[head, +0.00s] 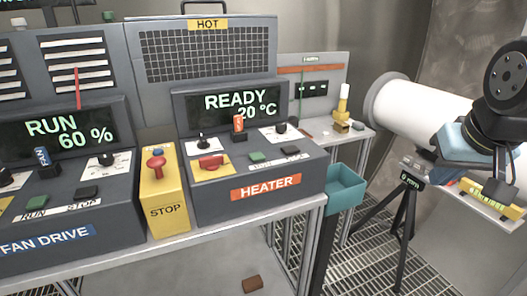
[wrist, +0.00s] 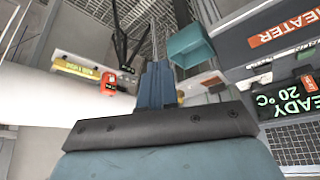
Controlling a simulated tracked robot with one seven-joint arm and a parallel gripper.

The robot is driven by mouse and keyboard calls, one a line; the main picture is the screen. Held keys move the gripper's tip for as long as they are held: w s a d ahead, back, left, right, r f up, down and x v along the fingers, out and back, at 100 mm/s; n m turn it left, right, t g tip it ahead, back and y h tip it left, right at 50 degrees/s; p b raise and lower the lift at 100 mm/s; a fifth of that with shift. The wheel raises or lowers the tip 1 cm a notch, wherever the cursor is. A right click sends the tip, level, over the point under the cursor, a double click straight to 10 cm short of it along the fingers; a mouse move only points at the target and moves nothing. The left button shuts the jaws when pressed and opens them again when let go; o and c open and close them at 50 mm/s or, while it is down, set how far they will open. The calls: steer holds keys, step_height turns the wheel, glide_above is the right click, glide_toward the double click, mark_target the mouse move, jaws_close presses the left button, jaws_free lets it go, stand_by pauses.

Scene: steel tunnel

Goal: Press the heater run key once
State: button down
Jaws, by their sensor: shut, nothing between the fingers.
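The heater unit (head: 252,150) is a dark grey sloped console with an orange HEATER label; its display reads READY 20 °C. Its green key (head: 258,156), in the place matching the fan drive's RUN key, lies on the lower panel. A black key (head: 291,150) is to its right. Their small labels are too blurred to read. My gripper (wrist: 157,68) is shut and empty in the wrist view. In the head view my arm is at the far right, well away from the heater panel.
A yellow STOP box (head: 163,195) with a red knob stands left of the heater. The fan drive (head: 55,235) reads RUN 60 %. A teal bin (head: 345,188) is at the bench's right end. A large white cylinder (head: 415,105) and tripod (head: 405,205) stand near my arm.

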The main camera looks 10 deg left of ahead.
steer(key=shift+w+a, duration=0.1)
steer(key=shift+w, duration=0.05)
step_height(320, 180, up, 3)
steer(key=n+t+h, duration=0.3)
steer(key=n, duration=0.3)
glide_above(255, 157)
steer(key=shift+a+f, duration=0.1)
steer(key=shift+f, duration=0.1)
steer(key=shift+f, duration=4.35)
